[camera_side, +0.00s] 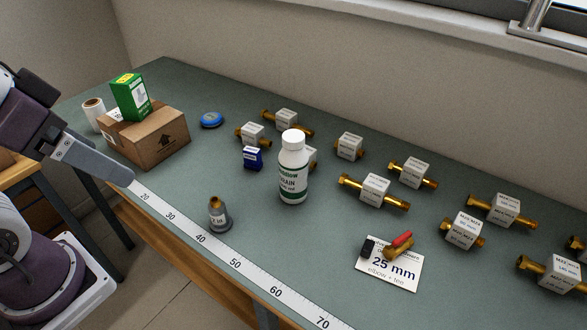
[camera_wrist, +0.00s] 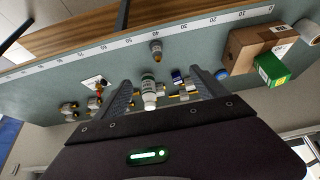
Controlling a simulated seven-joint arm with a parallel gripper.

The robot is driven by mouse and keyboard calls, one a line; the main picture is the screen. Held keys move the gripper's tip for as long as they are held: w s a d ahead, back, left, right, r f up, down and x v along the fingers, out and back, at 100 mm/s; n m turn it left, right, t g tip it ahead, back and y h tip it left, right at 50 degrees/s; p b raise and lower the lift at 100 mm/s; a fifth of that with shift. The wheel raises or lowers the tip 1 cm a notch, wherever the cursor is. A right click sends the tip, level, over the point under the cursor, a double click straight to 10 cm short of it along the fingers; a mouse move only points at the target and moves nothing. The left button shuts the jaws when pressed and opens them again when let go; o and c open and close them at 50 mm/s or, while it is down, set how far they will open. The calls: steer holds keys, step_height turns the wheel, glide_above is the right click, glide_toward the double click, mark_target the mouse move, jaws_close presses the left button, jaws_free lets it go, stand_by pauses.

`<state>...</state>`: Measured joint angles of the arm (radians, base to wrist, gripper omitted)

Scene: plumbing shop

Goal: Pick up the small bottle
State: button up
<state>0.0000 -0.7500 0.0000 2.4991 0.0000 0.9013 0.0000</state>
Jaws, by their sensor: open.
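The small bottle (camera_side: 293,172) is white with a white cap and a green and white label. It stands upright near the middle of the bench in the side view. In the wrist view the bottle (camera_wrist: 149,89) appears upside down between the two fingers, but at a distance. My gripper (camera_side: 130,181) is at the left of the side view, near the front edge of the bench and well apart from the bottle. Its fingers are spread and empty in the wrist view (camera_wrist: 161,79). Only part of the fingers shows in the side view.
A cardboard box (camera_side: 150,139) with a green box (camera_side: 131,97) on top stands at the left. A grey fitting (camera_side: 219,216) stands in front of the bottle. A ruler strip (camera_side: 235,262) runs along the front edge.

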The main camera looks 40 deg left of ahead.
steer(key=w+a+r+t+y, duration=0.2)
steer(key=w+a+r, duration=0.15)
steer(key=w, duration=0.35)
steer(key=w+a+r+t+y, duration=0.2)
steer(key=w+a+r, duration=0.1)
steer(key=w+r, duration=0.25)
steer(key=w+r+t, duration=0.2)
steer(key=w+t, duration=0.1)
steer(key=w, duration=0.6)
steer(key=m+g+h, duration=0.2)
steer(key=m+h, duration=0.6)
steer(key=h, duration=0.5)
glide_above(280, 160)
step_height(280, 160, down, 7)
steer(key=f, duration=2.1)
steer(key=shift+s+a, duration=0.1)
steer(key=shift+s, duration=0.15)
steer(key=shift+w+f+y, duration=0.25)
steer(key=shift+f+y, duration=0.05)
steer(key=x, duration=0.6)
steer(key=shift+w+f, duration=0.3)
steer(key=shift+f, duration=0.05)
steer(key=shift+r, duration=0.1)
jaws_close()
